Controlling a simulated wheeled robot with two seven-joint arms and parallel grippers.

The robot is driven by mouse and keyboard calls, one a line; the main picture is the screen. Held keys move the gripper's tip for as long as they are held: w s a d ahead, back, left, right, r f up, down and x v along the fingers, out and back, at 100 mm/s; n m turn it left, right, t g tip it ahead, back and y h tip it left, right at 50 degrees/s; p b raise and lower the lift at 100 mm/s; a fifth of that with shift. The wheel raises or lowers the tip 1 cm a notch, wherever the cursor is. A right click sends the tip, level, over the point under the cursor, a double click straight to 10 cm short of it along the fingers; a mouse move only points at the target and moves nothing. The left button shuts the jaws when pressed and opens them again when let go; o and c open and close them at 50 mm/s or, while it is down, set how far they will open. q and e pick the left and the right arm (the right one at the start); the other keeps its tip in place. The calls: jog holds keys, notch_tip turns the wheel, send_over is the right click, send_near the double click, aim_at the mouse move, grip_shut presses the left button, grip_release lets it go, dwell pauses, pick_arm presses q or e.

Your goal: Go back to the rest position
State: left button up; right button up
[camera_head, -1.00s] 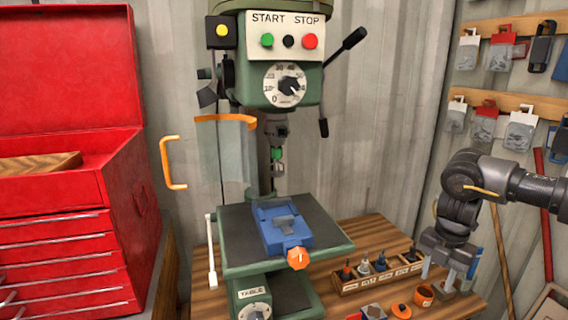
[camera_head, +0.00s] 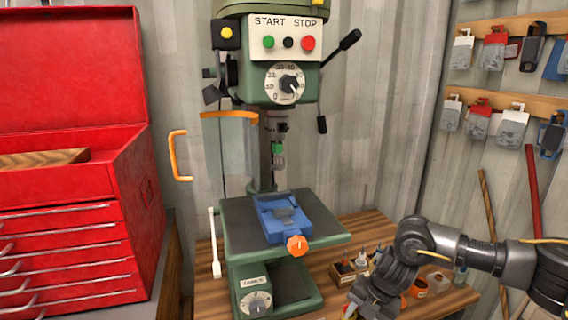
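My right arm comes in from the right at the lower right, and my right gripper (camera_head: 358,302) points down over the front of the wooden bench (camera_head: 368,224). Its fingers are dark and partly cut by the bottom edge, so I cannot tell whether they are open. My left gripper is not in view. The green drill press (camera_head: 290,90) stands on the bench, to the left of my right arm. A blue vise (camera_head: 282,216) with an orange knob sits on its table (camera_head: 240,218).
A red tool chest (camera_head: 70,235) with an open lid stands at the left. A wooden rack of bits (camera_head: 345,275) and an orange pot (camera_head: 419,288) are close to my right arm, partly hidden by it. Packaged tools (camera_head: 490,50) hang on the right wall.

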jog(key=s+a+f+m+t+y, duration=0.1)
jog(key=s+a+m+t+y, duration=0.25)
jog(key=a, duration=0.75)
jog(key=s+a+f+m+t+y, duration=0.1)
jog(key=s+a+m+y, duration=0.25)
jog(key=s+a, duration=0.55)
jog(key=s+d+f+m+t+h, duration=0.1)
jog(key=s+d+f+m+h, duration=0.15)
jog(key=d+m, duration=0.4)
jog(key=s+d+f+m+t+h, duration=0.1)
jog(key=s+d+f+m+h, duration=0.2)
jog(key=d+m, duration=0.35)
jog(key=s+d+f+m+g+h, duration=0.45)
jog(key=s+d+m, duration=0.25)
jog(key=s+d, duration=0.55)
jog(key=s+d+f+g+b, duration=0.1)
jog(key=s+f+b, duration=0.1)
jog(key=f, duration=1.5)
jog(key=s+f+b, duration=0.2)
jog(key=f, duration=1.5)
jog(key=s+d+f+g+b, duration=0.1)
jog(key=s+d+f+b, duration=0.2)
jog(key=s+f, duration=1.1)
jog(key=shift+s+d+f, duration=0.2)
jog(key=shift+d+f, duration=0.1)
jog(key=shift+f, duration=0.5)
